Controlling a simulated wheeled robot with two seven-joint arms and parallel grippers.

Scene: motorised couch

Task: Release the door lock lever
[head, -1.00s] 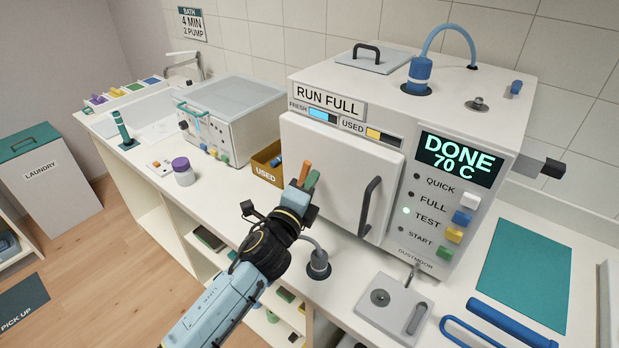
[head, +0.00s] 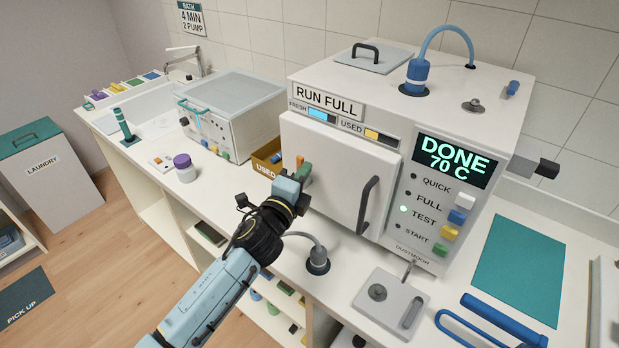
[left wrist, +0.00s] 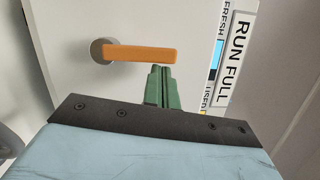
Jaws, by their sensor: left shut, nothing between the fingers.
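The orange door lock lever (left wrist: 142,54) shows in the left wrist view, running sideways across the picture from a round grey hub (left wrist: 103,51) on the white door. In the head view a small part of the lever (head: 299,160) shows at the door's left edge; its lower part is hidden behind my gripper. My left gripper (left wrist: 161,68) has its green fingers closed and empty, tips just below the lever's free half in the wrist view. I cannot tell whether they touch it. The fingers (head: 305,171) also show in the head view. My right gripper is not in view.
The white machine's door (head: 337,172) has a dark handle (head: 369,206) at its right. The display (head: 455,162) reads DONE 70 C. A brown USED bin (head: 266,158) stands left of the door. A hose fitting (head: 317,259) rises from the counter below my gripper.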

